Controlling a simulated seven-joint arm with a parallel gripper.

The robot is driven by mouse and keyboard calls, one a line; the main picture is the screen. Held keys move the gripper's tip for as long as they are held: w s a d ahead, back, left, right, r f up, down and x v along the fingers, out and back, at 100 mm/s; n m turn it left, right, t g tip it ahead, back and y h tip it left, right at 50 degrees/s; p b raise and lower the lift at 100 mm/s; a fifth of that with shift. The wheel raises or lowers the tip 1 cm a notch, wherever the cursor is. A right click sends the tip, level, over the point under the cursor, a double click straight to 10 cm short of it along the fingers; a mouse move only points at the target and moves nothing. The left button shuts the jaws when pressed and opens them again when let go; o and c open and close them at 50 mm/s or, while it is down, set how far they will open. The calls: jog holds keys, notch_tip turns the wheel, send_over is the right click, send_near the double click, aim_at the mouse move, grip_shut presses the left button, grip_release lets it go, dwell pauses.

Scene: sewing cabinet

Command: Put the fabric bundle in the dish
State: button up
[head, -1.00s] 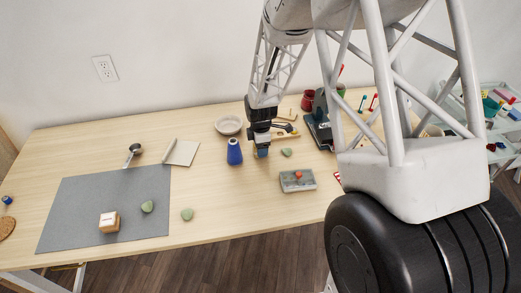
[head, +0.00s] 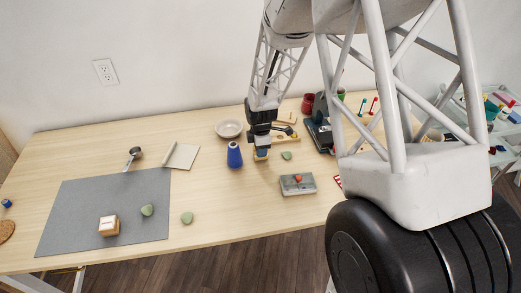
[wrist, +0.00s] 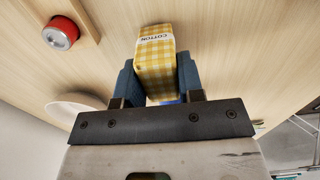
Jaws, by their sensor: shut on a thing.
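The fabric bundle (wrist: 156,55) is a yellow-and-white checked block with a "COTTON" label in the wrist view. My gripper (wrist: 157,75) is shut on it, with a blue finger on either side. In the head view the bundle (head: 261,156) shows as a bit of yellow below my gripper (head: 261,149); I cannot tell whether it touches the table. The dish (head: 229,129) is round, pale and looks empty, behind and left of my gripper. The dish also shows partly in the wrist view (wrist: 68,107), its near part hidden by my gripper.
A blue spool (head: 234,157) stands close to the left of my gripper, in front of the dish. A wooden tray (head: 285,137) lies to the right.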

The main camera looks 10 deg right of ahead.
jog(key=shift+r, duration=0.6)
notch_tip(320, 180, up, 2)
jog(key=shift+r, duration=0.1)
jog(key=s+r, duration=0.1)
jog(key=s, duration=1.5)
jog(key=shift+d, duration=0.35)
jog(key=shift+r, duration=0.1)
notch_tip(320, 180, up, 11)
jog(key=w+a, duration=0.4)
jog(key=w, duration=0.7)
jog(key=w+a, duration=0.3)
jog(key=w, duration=0.8)
jog(key=w+a, duration=0.4)
jog(key=w, duration=0.7)
jog(key=shift+d+f, duration=0.1)
jog(key=shift+f, duration=2.4)
